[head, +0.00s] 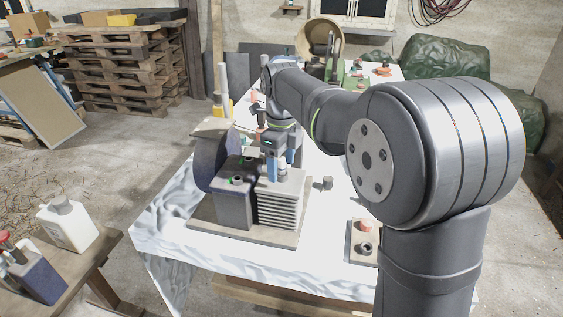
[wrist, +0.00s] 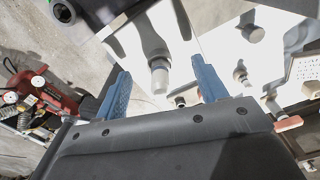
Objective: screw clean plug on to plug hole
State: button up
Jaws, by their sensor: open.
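My gripper (head: 281,170) is open, its two blue fingers pointing down over the finned block (head: 281,208) on the table. In the wrist view my gripper (wrist: 160,90) has its fingers apart, with a pale metal plug-like cylinder (wrist: 158,74) between and beyond them. No finger visibly touches it. In the head view a small grey cylinder (head: 283,175) stands on the finned block just below the fingers. A dark housing (head: 235,207) joins the block on the left, with round fittings on top. I cannot tell which piece is the clean plug or see the plug hole clearly.
A short grey cylinder (head: 327,184) stands on the white cloth to the right. A small board (head: 352,258) carries a red-topped piece and a dark ring. Upright parts crowd the table's back. A side bench with a white bottle (head: 68,226) is at left.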

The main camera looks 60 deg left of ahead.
aim_at(282, 157)
jog(key=shift+r, duration=1.75)
jog(key=n, duration=1.4)
jog(key=shift+n, duration=0.4)
jog(key=n, duration=0.3)
